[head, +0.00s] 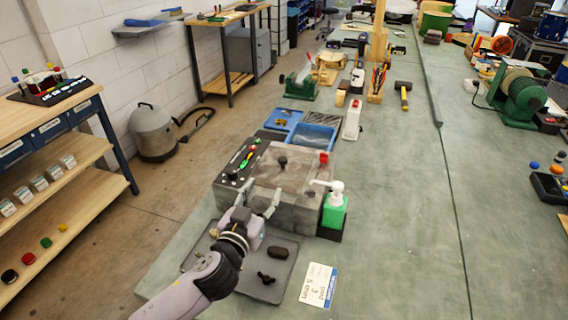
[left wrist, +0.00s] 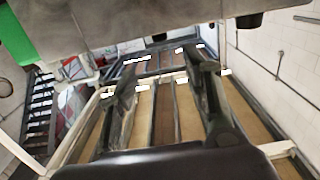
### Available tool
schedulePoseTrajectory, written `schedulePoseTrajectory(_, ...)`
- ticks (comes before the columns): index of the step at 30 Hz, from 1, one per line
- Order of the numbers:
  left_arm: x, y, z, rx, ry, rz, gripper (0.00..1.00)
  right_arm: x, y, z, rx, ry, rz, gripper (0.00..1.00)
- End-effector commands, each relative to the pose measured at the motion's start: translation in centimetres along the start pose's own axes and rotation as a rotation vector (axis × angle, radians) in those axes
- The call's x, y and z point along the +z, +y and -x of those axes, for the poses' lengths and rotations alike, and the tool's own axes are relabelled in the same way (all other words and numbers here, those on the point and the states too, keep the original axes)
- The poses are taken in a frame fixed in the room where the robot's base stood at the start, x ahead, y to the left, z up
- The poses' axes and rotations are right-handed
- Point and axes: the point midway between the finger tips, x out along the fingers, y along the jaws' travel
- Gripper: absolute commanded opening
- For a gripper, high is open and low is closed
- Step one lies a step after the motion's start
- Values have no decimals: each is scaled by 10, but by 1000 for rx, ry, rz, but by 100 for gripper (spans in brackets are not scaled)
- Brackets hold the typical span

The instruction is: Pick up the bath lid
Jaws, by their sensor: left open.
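The bath lid (head: 302,172) is a flat greyish plate with a dark knob (head: 283,160) on top. It lies on the grey box-shaped bath (head: 296,206) on the green bench. My left gripper (head: 256,201) is at the near left side of the bath, its fingers apart with nothing seen between them. It is apart from the knob, on the near side of it. In the left wrist view the two fingers (left wrist: 163,82) also stand apart and empty. A grey slab, which looks like part of the bath, crosses the top of that view. My right gripper is not in view.
A green pump bottle (head: 334,208) stands at the bath's right corner. A control panel (head: 236,170) is on its left. A dark tray (head: 286,262) with small dark objects lies in front, beside a white card (head: 318,285). Blue trays (head: 316,136) are behind.

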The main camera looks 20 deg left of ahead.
Motion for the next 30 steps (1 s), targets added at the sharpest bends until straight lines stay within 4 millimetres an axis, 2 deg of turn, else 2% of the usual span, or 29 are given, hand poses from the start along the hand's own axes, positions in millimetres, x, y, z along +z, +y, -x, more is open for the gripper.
schedulePoseTrajectory(4,-4,0,-33,-1,2,-1,45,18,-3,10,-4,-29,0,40)
schedulePoseTrajectory(9,-2,0,-62,-1,0,-2,45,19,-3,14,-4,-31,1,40)
schedulePoseTrajectory(18,0,0,-84,-1,-1,0,45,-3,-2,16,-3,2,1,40)
schedulePoseTrajectory(24,-2,0,-113,-2,1,-2,45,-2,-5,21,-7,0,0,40)
schedulePoseTrajectory(30,-1,0,-133,-1,0,-1,45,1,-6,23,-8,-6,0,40)
